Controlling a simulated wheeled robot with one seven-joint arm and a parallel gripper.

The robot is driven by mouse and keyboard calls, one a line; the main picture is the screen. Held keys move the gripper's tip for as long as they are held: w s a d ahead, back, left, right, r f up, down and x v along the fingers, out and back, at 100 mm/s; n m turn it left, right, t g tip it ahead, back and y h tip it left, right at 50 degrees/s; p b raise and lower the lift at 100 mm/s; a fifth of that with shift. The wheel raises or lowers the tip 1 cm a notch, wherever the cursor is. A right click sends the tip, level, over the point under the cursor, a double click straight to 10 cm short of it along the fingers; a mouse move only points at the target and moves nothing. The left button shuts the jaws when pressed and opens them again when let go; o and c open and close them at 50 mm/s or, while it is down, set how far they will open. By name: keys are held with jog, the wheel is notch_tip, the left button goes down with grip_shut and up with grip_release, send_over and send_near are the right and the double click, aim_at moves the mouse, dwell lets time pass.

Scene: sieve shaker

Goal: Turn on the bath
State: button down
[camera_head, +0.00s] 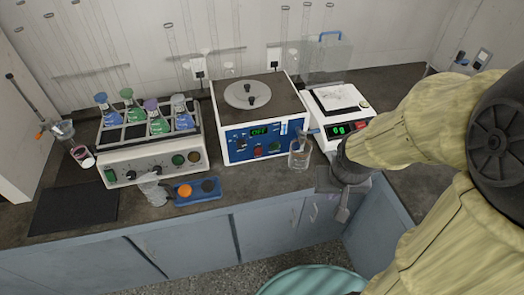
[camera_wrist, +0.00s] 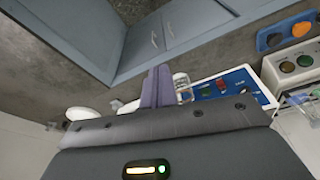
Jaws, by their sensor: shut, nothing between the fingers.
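The bath is a white box with a round grey lid (camera_head: 247,94) and a blue front panel (camera_head: 240,146). Its green display (camera_head: 259,132) reads OFF, with a red button (camera_head: 257,151) and dark knobs below. Part of the blue panel also shows in the wrist view (camera_wrist: 238,80), upside down. My gripper (camera_head: 342,212) is in front of the balance, to the right of the bath and at the counter's front edge. In the wrist view its fingers (camera_wrist: 158,85) are together and empty, apart from the panel.
The balance (camera_head: 340,101) is right of the bath. A shaker with coloured flasks (camera_head: 150,157) is on the left. A blue tray (camera_head: 197,197) with orange and black discs and a dark mat (camera_head: 73,208) lie in front.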

jog(key=w+a+f+m+t+y, duration=0.1)
jog(key=w+a+f+m+t, duration=0.2)
jog(key=m, duration=0.8)
jog(key=w+a+f+m+t+y+p, duration=0.1)
jog(key=w+a+f+m+t, duration=0.2)
jog(key=w+a+f+m, duration=0.3)
jog(key=w+a+f+m+t+y, duration=0.1)
jog(key=w+a+f+m+t, duration=0.3)
jog(key=m, duration=1.1)
notch_tip(320, 180, down, 3)
jog(key=shift+w+a+f+m+y, duration=0.1)
jog(key=shift+w+a+m+y, duration=0.2)
jog(key=shift+w+a+m, duration=0.2)
jog(key=shift+a, duration=0.15)
